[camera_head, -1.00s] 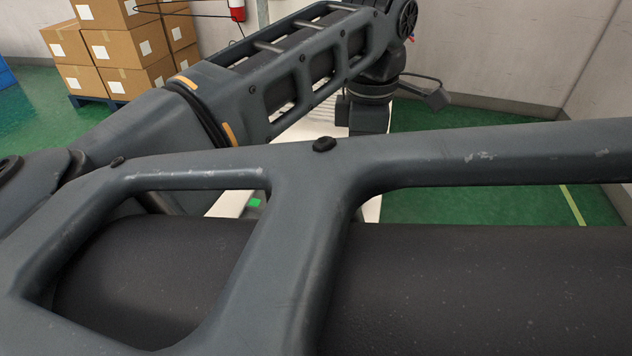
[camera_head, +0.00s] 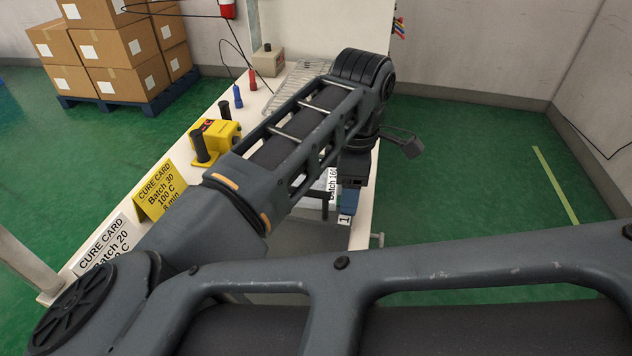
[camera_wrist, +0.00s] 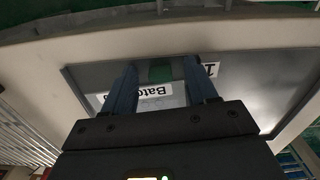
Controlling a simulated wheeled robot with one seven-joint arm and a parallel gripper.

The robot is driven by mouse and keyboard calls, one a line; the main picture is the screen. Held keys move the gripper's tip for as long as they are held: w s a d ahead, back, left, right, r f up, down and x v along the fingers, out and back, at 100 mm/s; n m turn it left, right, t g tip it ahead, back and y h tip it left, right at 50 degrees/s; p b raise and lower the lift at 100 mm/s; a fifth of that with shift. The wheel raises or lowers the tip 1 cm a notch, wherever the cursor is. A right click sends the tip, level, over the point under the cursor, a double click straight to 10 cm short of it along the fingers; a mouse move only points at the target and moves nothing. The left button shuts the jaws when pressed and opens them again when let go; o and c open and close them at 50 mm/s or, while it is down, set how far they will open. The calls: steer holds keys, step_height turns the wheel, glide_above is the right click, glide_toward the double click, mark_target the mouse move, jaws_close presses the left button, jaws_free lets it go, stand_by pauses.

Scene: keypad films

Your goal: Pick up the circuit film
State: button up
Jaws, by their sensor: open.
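My gripper (camera_wrist: 160,78) is open in the wrist view, its two blue fingers pointing at a grey tray (camera_wrist: 245,88). Whether the green patch belongs to the circuit film I cannot tell; no film is clearly distinguishable. In the head view my gripper's blue end (camera_head: 350,197) is over the bench, mostly hidden by my arm.
The white bench (camera_head: 210,110) holds a yellow device (camera_head: 222,132), a yellow cure card (camera_head: 163,190), a white cure card (camera_head: 104,244) and a wire rack (camera_head: 300,75). Boxes (camera_head: 105,45) stand on a pallet at back left. Green floor is clear at right.

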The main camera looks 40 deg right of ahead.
steer(key=shift+c, duration=0.4)
jaws_close()
steer(key=shift+r, duration=0.15)
